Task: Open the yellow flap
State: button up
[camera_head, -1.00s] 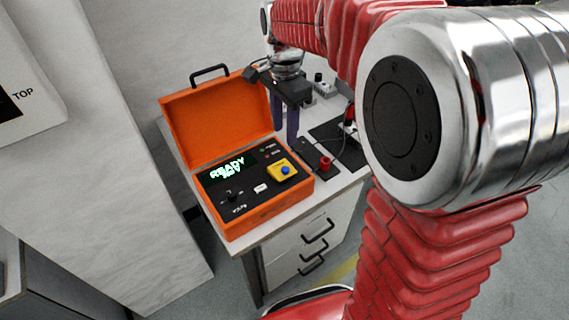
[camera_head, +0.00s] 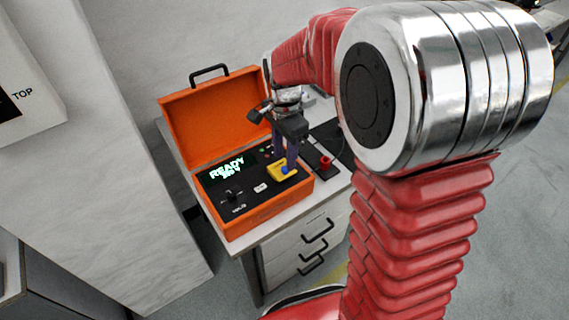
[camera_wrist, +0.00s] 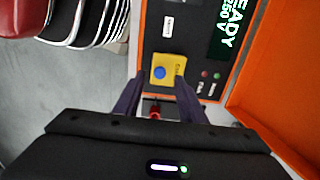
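The yellow flap (camera_head: 277,175) lies on the dark panel of the open orange case (camera_head: 258,212), with a round blue part on it. In the wrist view the yellow flap (camera_wrist: 172,62) is a square, and the blue disc sits near one corner. My gripper (camera_head: 288,164) is above the panel at the flap, its purple fingers pointing down and partly covering it in the head view. In the wrist view my gripper (camera_wrist: 159,80) is open, with one finger on either side of the flap's near part. I cannot tell whether the fingertips touch it.
The case's raised orange lid (camera_head: 215,118) stands behind the panel. A lit display (camera_head: 226,170) reads READY, with a black knob (camera_head: 231,195) and a white switch (camera_head: 260,187) nearby. A red cylinder (camera_head: 325,163) stands on the bench right of the case.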

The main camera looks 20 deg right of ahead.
aim_at(282, 168)
jog(key=shift+f, duration=2.1)
grip_shut()
